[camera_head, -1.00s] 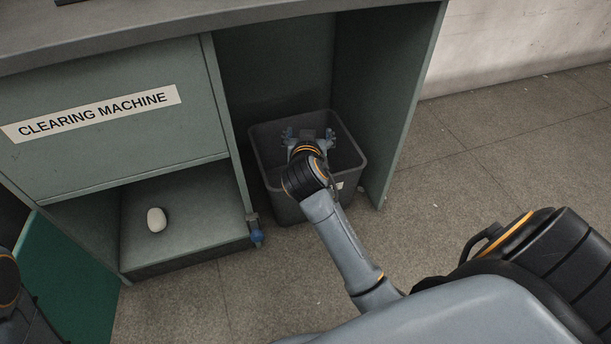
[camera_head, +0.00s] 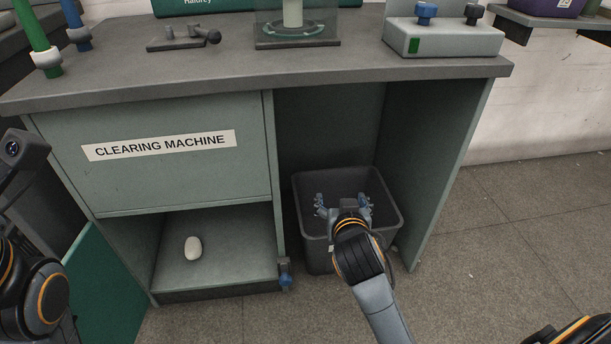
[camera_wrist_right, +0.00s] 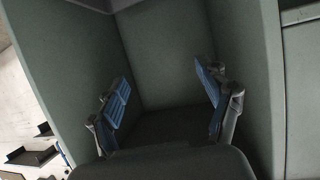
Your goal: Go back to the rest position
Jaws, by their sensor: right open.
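My right gripper (camera_head: 343,203) is open and reaches over the dark grey bin (camera_head: 303,215) under the bench. Its two blue-padded fingers stand apart in the right wrist view (camera_wrist_right: 165,100), with nothing between them. The bottom of the bin is hidden in the head view. My left arm shows at the left edge of the head view, and its gripper fingers are not clearly in view.
The bench (camera_head: 250,85) labelled CLEARING MACHINE carries a grey box with knobs (camera_head: 445,38) and a glass-walled stand (camera_head: 296,30). A white oval object (camera_head: 193,248) lies in the open lower compartment. A green door (camera_head: 105,290) hangs open at left. The floor at right is clear.

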